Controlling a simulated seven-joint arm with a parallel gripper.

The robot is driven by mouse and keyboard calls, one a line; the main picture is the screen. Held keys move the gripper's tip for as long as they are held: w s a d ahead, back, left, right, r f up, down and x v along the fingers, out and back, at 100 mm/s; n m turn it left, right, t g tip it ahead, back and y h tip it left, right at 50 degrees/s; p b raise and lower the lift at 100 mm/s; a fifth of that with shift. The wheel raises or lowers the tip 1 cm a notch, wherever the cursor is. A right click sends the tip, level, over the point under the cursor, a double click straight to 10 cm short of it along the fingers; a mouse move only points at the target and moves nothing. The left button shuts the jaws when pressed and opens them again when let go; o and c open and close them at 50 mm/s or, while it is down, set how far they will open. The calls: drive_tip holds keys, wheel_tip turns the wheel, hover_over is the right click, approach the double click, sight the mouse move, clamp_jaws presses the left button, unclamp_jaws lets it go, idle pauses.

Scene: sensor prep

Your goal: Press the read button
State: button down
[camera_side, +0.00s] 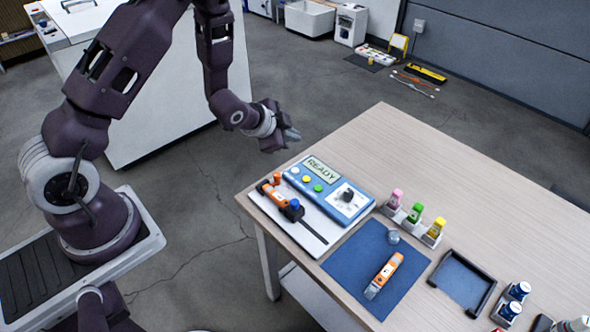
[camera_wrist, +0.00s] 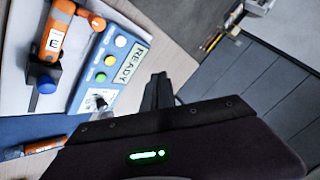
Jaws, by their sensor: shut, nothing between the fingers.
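A blue meter box (camera_side: 333,206) lies near the table's left corner. Its display (camera_side: 321,168) reads READY. White (camera_side: 295,170), yellow (camera_side: 306,178) and green (camera_side: 318,188) round buttons sit in a row beside the display; I cannot read which is the read button. The wrist view also shows the white (camera_wrist: 120,41), yellow (camera_wrist: 110,60) and green (camera_wrist: 101,77) buttons, and the display (camera_wrist: 129,68). My gripper (camera_side: 292,134) is shut and empty, above and behind the box, apart from it. Its dark fingers (camera_wrist: 158,90) show in the wrist view.
An orange probe (camera_side: 274,193) with a blue knob (camera_side: 293,209) sits on a white board beside the box. Another orange tool (camera_side: 386,270) lies on a blue mat (camera_side: 350,258). Small bottles (camera_side: 414,214) and an empty dark-rimmed tray (camera_side: 461,280) stand right. The table's back is clear.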

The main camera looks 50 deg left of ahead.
approach(301, 167)
drive_tip(key=shift+w+a+f, duration=0.1)
drive_tip(key=shift+w+f, duration=0.2)
drive_tip(key=shift+w, duration=0.3)
drive_tip(key=shift+w+a+f, duration=0.1)
drive_tip(key=shift+w+f, duration=0.2)
drive_tip(key=shift+w, duration=0.3)
drive_tip(key=shift+w+a+f, duration=0.1)
drive_tip(key=shift+w+f, duration=0.2)
drive_tip(key=shift+w, duration=0.3)
idle(0.7)
drive_tip(key=shift+f, duration=0.4)
drive_tip(key=shift+f, duration=0.4)
idle(0.4)
drive_tip(key=shift+r, duration=0.8)
drive_tip(key=shift+r, duration=2.5)
